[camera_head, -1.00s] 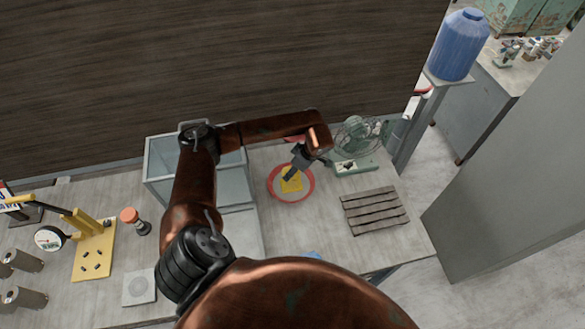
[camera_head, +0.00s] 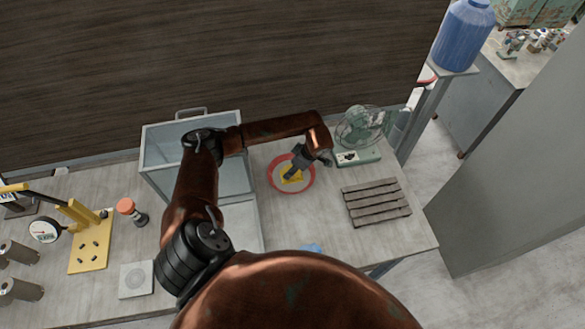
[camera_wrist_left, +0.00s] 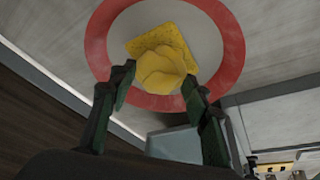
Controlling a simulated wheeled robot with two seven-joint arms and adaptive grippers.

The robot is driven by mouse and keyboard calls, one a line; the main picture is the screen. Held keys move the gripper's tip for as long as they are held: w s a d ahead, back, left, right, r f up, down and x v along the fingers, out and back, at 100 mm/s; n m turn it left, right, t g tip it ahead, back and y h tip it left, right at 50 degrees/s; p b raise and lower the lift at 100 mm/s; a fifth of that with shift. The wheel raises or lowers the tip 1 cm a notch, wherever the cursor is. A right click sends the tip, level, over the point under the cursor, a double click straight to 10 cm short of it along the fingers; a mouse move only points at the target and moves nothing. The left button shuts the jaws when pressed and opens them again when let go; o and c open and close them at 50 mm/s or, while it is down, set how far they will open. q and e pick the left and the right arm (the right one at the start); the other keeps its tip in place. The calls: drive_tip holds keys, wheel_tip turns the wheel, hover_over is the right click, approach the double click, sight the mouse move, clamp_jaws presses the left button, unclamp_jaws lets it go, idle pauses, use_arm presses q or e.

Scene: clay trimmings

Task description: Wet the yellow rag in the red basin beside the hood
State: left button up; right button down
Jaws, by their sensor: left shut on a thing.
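The red basin (camera_head: 310,185) stands on the table to the right of the glass-sided hood (camera_head: 158,152). The yellow rag (camera_head: 292,179) is inside the basin's ring, partly hidden by my left gripper (camera_head: 290,175). In the left wrist view the rag (camera_wrist_left: 158,62) has a flat square part against the pale basin floor and a bunched part between my fingertips. The left gripper (camera_wrist_left: 155,82) is shut on that bunched part. The basin's red rim (camera_wrist_left: 98,40) surrounds the rag there. I cannot tell whether there is water in it. My right gripper is not in view.
A green fan (camera_head: 360,128) stands right of the basin, near the wall. Dark slats (camera_head: 376,203) lie in front of it. A small blue item (camera_head: 312,248) lies near the table's front edge. A yellow press (camera_head: 90,240) stands at left. Bare table surrounds the basin's front.

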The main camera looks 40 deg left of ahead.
use_arm(q)
drive_tip(key=shift+f+b, duration=0.55)
drive_tip(key=shift+b, duration=0.05)
idle(2.1)
drive_tip(key=shift+r, duration=0.1)
drive_tip(key=shift+r+p, duration=1.8)
drive_tip(key=shift+r, duration=1.65)
